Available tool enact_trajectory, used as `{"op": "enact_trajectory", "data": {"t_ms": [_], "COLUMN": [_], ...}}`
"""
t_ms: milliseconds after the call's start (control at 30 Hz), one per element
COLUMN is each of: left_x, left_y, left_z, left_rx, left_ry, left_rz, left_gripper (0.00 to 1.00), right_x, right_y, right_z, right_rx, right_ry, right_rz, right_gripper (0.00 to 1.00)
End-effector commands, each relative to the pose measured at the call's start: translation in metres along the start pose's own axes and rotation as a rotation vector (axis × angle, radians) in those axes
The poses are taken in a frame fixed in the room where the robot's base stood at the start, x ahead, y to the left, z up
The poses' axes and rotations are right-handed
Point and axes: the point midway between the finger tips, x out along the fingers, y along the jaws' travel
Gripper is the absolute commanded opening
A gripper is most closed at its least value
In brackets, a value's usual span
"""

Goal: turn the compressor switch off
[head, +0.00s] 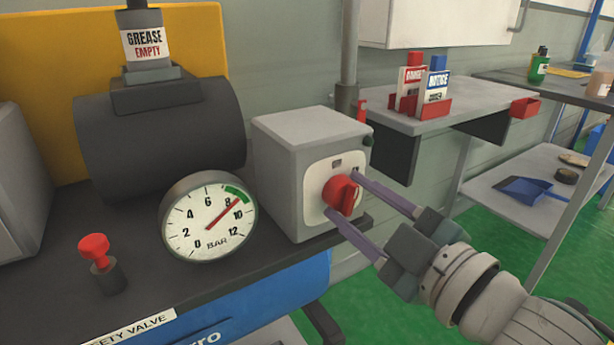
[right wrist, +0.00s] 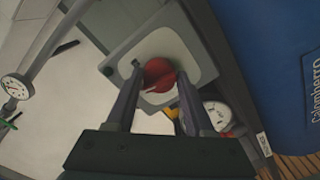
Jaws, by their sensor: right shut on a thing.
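The compressor switch is a red rotary knob (head: 342,195) on the pale front plate of a grey box (head: 300,150) on the compressor. It also shows in the right wrist view (right wrist: 158,74), between the fingers. My right gripper (head: 341,195) has one purple finger on each side of the knob and is shut on it. The knob's grip ridge looks close to upright, tilted a little. Its exact setting and the small marks on the plate are hard to read. My left gripper is not in the head view.
A pressure gauge (head: 208,218) left of the box points between 8 and 10 bar. A red safety valve knob (head: 94,247) stands front left. A dark motor cylinder (head: 160,135) is behind.

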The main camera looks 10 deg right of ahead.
Motion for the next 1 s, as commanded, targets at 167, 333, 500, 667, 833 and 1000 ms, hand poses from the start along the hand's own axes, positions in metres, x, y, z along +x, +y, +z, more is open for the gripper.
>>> {"op": "enact_trajectory", "data": {"t_ms": [167, 333, 500, 667, 833, 1000], "left_x": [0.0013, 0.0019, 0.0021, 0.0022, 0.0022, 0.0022], "left_y": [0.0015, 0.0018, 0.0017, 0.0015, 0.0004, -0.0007], "left_z": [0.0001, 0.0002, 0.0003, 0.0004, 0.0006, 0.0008], "left_rx": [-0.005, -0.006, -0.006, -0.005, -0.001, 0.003], "left_ry": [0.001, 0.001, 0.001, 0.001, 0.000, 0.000], "left_rz": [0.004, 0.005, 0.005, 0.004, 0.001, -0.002], "left_gripper": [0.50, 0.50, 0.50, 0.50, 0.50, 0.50], "right_x": [-0.0001, 0.0000, 0.0000, 0.0000, 0.0000, 0.0001], "right_y": [0.0002, 0.0005, 0.0007, 0.0008, 0.0009, 0.0009], "right_z": [0.0004, 0.0002, -0.0001, -0.0002, -0.0002, -0.0002], "right_rx": [-0.112, -0.184, -0.223, -0.237, -0.238, -0.238], "right_ry": [-0.001, -0.001, 0.000, 0.000, 0.000, 0.000], "right_rz": [0.001, 0.001, 0.001, 0.001, 0.001, 0.001], "right_gripper": [0.00, 0.00, 0.00, 0.00, 0.00, 0.54]}}
